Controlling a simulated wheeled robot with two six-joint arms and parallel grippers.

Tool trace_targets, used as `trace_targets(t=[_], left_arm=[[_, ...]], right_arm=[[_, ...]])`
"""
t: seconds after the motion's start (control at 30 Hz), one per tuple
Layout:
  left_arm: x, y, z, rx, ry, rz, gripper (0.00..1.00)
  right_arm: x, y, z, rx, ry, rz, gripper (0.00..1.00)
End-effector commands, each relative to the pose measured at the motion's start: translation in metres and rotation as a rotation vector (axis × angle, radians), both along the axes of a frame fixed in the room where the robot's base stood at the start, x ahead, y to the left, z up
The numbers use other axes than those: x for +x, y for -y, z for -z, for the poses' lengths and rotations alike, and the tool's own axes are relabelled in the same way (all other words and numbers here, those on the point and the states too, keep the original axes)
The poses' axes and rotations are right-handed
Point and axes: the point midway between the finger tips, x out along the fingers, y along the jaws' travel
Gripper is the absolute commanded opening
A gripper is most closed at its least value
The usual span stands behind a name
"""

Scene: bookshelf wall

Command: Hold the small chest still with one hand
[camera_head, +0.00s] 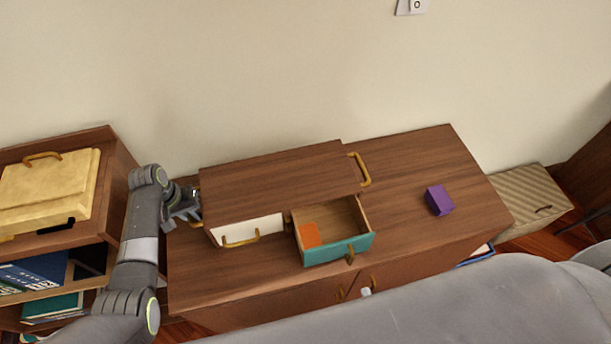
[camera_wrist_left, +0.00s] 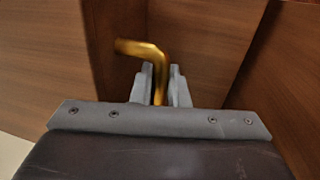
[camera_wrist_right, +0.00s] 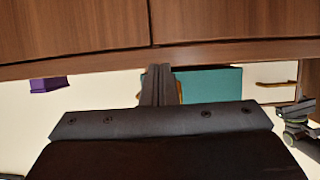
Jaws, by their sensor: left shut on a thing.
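The small chest (camera_head: 280,180) is a brown wooden box on the low cabinet top, with a white drawer front (camera_head: 248,230) and a teal drawer (camera_head: 337,250) pulled out. An orange block (camera_head: 309,235) lies in the teal drawer. My left gripper (camera_head: 192,206) is at the chest's left end. In the left wrist view its fingers (camera_wrist_left: 160,88) are shut on the brass side handle (camera_wrist_left: 142,48). My right gripper (camera_wrist_right: 158,85) shows only in the right wrist view, fingers together and empty, with the teal drawer (camera_wrist_right: 208,88) beyond them.
A purple block (camera_head: 439,200) lies right of the chest on the cabinet top (camera_head: 480,208). A bookcase with a cream box (camera_head: 48,190) stands at the left. A striped box (camera_head: 532,198) stands at the right. The right part of the top is mostly clear.

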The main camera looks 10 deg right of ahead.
Motion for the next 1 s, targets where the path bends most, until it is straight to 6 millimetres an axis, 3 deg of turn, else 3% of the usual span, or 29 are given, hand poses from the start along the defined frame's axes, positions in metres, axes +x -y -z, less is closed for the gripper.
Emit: trace_targets(t=[0.1, 0.3, 0.47, 1.0], left_arm=[[-0.007, 0.001, 0.007, -0.002, -0.019, 0.000, 0.00], [-0.007, 0.001, 0.007, -0.002, -0.019, 0.000, 0.00], [-0.007, 0.001, 0.007, -0.002, -0.019, 0.000, 0.00], [-0.007, 0.001, 0.007, -0.002, -0.019, 0.000, 0.00]], right_arm=[[0.007, -0.007, -0.036, 0.000, 0.116, -0.011, 0.00], [0.013, -0.012, -0.065, -0.001, 0.208, -0.025, 0.00], [0.024, -0.013, -0.068, -0.002, 0.219, -0.027, 0.00], [0.092, -0.013, -0.060, -0.003, 0.214, -0.027, 0.00]])
